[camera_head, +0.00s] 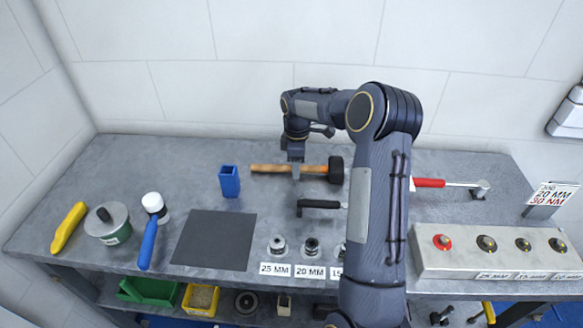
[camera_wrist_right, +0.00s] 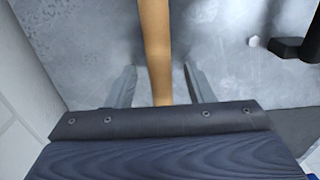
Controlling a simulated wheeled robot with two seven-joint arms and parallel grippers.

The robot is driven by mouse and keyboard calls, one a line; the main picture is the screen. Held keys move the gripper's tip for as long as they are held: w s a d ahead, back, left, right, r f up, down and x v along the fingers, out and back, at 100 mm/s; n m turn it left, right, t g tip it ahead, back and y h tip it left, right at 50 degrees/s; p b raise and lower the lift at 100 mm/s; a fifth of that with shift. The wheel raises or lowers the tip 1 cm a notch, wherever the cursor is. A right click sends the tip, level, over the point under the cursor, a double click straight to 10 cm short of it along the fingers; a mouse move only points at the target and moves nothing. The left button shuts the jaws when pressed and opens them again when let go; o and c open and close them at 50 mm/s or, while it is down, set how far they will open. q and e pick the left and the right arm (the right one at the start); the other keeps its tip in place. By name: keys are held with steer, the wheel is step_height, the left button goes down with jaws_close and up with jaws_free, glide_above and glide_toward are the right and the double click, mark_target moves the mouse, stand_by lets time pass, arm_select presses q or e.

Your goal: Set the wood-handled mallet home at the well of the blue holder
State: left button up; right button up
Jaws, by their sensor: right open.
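The wood-handled mallet (camera_head: 264,168) lies on the grey bench toward the back, its black head (camera_head: 336,170) to the right and its handle end to the left. The blue holder (camera_head: 229,184) stands upright on the bench just left of the handle end, with its well opening at the top. My right gripper (camera_head: 296,172) is over the handle, pointing down. In the right wrist view, its open fingers (camera_wrist_right: 160,88) stand on either side of the wooden handle (camera_wrist_right: 155,45), with gaps visible on both sides. My left gripper does not show.
A black-handled tool (camera_head: 319,204) lies in front of the mallet. A dark mat (camera_head: 214,240), a blue-handled mallet (camera_head: 148,242), a tin (camera_head: 108,226) and a yellow tool (camera_head: 68,228) are left. Sockets (camera_head: 277,246) stand at the front; a button box (camera_head: 500,262) and red-handled wrench (camera_head: 430,183) are right.

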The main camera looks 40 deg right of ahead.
steer(key=shift+f, duration=0.2)
jaws_close()
steer(key=shift+r, duration=0.1)
